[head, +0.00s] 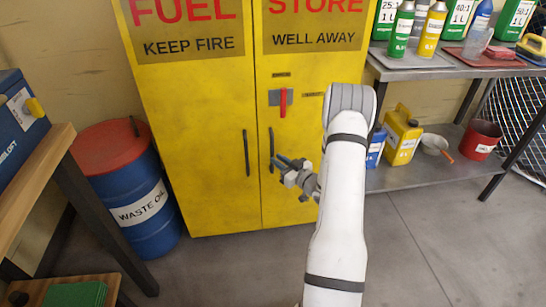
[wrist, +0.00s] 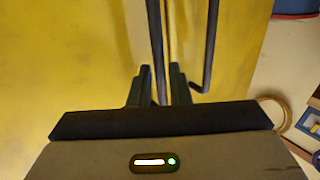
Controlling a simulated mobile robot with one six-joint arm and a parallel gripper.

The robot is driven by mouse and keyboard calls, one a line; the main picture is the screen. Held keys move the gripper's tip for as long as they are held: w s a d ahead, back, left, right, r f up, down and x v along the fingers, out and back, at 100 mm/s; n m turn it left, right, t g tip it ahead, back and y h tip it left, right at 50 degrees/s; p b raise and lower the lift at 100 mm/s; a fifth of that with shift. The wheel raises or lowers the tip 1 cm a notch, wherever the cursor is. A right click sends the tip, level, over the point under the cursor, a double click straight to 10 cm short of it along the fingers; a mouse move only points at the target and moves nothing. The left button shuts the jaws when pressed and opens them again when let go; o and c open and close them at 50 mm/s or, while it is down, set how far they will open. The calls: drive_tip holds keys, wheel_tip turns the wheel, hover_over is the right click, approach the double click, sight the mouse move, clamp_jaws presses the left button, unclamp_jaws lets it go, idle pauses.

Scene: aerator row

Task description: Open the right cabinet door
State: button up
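The yellow cabinet (head: 215,110) stands ahead with both doors shut. Its right door (head: 300,80) carries a dark vertical bar handle (head: 271,143) near the middle seam. Above that handle is a red lever (head: 283,100) on a grey plate, hanging vertical. My gripper (head: 277,163) is at the lower part of the right door's handle. In the wrist view my gripper (wrist: 161,85) is open, and the dark handle bar (wrist: 156,40) runs between its fingers, closer to the left one. Whether a finger touches the bar cannot be told.
The left door's handle (head: 246,153) is close by and also shows in the wrist view (wrist: 209,45). A blue drum (head: 138,195) stands left of the cabinet. A metal shelf (head: 440,170) with bottles and cans stands right. The floor in front is clear.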

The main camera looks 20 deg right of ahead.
sight(272, 170)
drive_tip(key=shift+x, duration=2.05)
drive_tip(key=shift+c, duration=0.5)
clamp_jaws()
